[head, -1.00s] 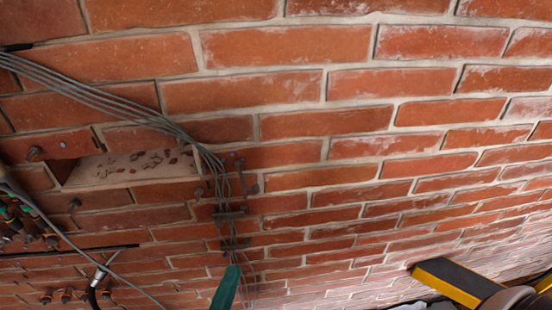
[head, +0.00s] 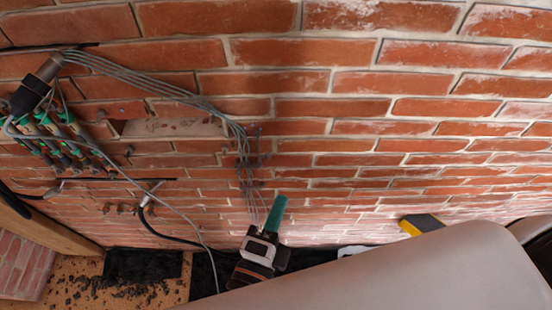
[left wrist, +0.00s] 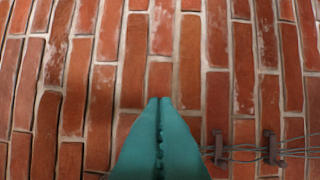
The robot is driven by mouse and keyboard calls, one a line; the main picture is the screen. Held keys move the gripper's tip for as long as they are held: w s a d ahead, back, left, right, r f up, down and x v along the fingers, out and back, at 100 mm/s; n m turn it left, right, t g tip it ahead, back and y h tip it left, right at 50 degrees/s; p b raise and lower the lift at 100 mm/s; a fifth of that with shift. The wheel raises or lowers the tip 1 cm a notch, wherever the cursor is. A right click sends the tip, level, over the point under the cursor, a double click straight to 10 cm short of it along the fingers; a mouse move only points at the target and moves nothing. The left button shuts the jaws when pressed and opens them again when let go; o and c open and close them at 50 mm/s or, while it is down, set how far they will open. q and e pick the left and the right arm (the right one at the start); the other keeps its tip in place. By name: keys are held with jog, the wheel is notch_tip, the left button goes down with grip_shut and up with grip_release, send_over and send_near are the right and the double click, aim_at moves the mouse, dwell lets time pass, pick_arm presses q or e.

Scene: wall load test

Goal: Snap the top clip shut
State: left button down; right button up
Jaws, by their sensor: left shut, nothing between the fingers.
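Dark clips (head: 247,161) sit on a bundle of thin grey cables running down the brick wall, left of centre in the head view. Small dark parts stand out at the bundle's right near the upper end; I cannot tell whether the top clip is open. Two clips also show at the lower right of the left wrist view, one nearer (left wrist: 219,147) and one farther right (left wrist: 270,147). My left gripper (head: 281,200) has teal fingers, shut and empty. It is below and right of the clips in the head view, apart from them. My right gripper is not in view.
Green and dark connectors with cables (head: 55,140) hang at the left. A black cable (head: 165,232) curves below them. Rubble (head: 110,292) lies on the floor at the lower left. A yellow and black object (head: 422,224) stands at the right. The wall right of the cables is bare.

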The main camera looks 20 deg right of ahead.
pick_arm(q)
jog(key=p+x, duration=0.3)
jog(key=x, duration=0.7)
jog(key=a, duration=0.2)
jog(key=w+a+p, duration=0.1)
jog(key=shift+a+f+p, duration=0.1)
jog(key=shift+a+p, duration=0.2)
jog(key=shift+a, duration=0.1)
jog(key=shift+d, duration=0.1)
